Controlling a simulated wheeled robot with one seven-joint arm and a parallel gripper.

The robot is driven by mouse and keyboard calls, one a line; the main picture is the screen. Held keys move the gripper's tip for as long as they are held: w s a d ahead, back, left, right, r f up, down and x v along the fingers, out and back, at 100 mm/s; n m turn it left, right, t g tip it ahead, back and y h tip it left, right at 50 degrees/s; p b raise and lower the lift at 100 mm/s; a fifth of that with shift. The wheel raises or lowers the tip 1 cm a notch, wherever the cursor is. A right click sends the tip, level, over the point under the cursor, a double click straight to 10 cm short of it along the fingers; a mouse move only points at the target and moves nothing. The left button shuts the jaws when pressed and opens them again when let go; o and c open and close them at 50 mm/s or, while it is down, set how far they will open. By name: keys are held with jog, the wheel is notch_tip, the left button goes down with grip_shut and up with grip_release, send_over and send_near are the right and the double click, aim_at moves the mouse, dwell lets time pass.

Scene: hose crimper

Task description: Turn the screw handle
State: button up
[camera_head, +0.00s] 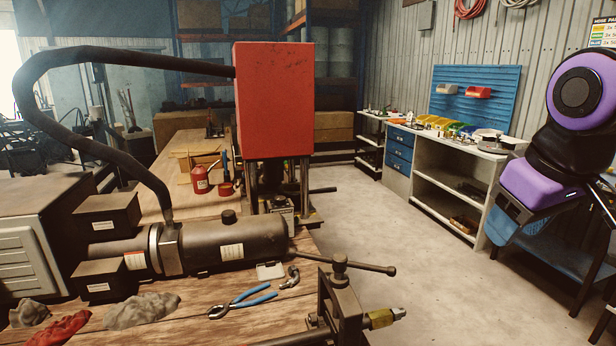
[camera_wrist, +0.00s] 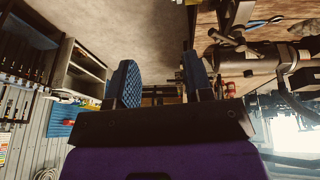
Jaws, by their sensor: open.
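A dark metal screw handle (camera_head: 365,264) with a round hub and a long bar stands on a clamp-like fixture (camera_head: 340,300) at the front right of the wooden bench. In the wrist view, which looks upside down, a dark bar that seems to be this handle (camera_wrist: 226,39) shows at upper right, beyond the fingers. My gripper (camera_wrist: 160,82) is open, with a blue textured pad on one finger and nothing between the fingers. In the head view my purple arm is at the right, well apart from the handle, over the floor.
The wooden bench (camera_head: 195,320) holds a large grey cylinder (camera_head: 250,240), blue-handled pliers (camera_head: 243,300) and rags (camera_head: 142,310). A red box (camera_head: 274,100) with a black hose stands behind. A workbench (camera_head: 450,170) with bins stands at right. Open floor lies between the benches.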

jog(key=s+d+m+t, duration=0.1)
jog(key=s+d+m, duration=0.2)
jog(key=s, duration=0.2)
jog(key=shift+s+d, duration=0.25)
jog(key=shift+d, duration=0.05)
jog(key=shift+o, duration=0.7)
jog(key=shift+s, duration=0.1)
jog(key=n+g, duration=0.5)
jog(key=n, duration=0.9)
send_over(340, 257)
notch_tip(340, 257, down, 3)
notch_tip(340, 257, down, 11)
jog(key=shift+f, duration=0.1)
grip_shut()
